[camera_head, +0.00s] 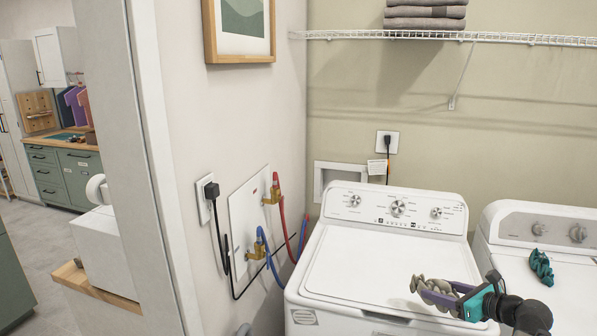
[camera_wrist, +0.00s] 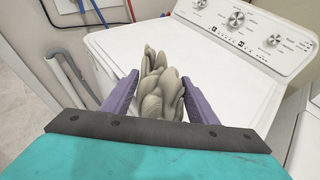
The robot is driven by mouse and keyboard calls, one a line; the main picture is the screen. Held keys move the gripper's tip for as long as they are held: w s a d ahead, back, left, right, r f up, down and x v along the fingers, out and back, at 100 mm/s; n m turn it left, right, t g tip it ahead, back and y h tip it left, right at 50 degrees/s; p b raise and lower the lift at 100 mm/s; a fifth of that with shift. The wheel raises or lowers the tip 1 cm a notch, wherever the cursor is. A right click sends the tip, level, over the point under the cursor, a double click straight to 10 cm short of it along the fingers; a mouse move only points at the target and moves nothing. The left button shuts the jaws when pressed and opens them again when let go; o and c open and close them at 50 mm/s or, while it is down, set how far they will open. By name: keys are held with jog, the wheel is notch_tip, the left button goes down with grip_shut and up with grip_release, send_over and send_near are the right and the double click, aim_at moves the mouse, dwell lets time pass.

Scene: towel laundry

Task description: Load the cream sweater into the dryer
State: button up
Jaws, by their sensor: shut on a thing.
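My gripper (camera_head: 446,296) is shut on a crumpled cream sweater (camera_head: 424,287), above the front right of the white top-load machine (camera_head: 335,262). In the wrist view the sweater (camera_wrist: 158,88) bulges up between the two purple fingers of my gripper (camera_wrist: 160,98), with the closed white lid beyond it. A second white machine (camera_head: 570,285) stands to the right and is partly cut off by the frame. I cannot tell from its visible part whether it is the dryer. Its door is not visible.
A crumpled teal cloth (camera_head: 541,267) lies on top of the right machine. Folded grey towels (camera_head: 425,12) sit on a wire shelf (camera_head: 470,37) above. Red and blue hoses (camera_head: 270,255) run along the left wall. A doorway at left opens on another room with green cabinets (camera_head: 66,173).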

jog(key=w+a+f+n+g+y, duration=0.1)
jog(key=a+n+g+y, duration=0.15)
jog(key=a, duration=1.05)
jog(key=w+a+f+n+g+y, duration=0.1)
jog(key=a+f+n+g+y, duration=0.15)
jog(key=a, duration=0.95)
notch_tip(320, 180, down, 9)
jog(key=t+b, duration=0.1)
jog(key=b, duration=0.9)
jog(key=shift+s+n, duration=0.2)
jog(key=shift+n, duration=0.1)
jog(key=shift+d, duration=0.1)
notch_tip(320, 180, up, 8)
jog(key=shift+d, duration=0.1)
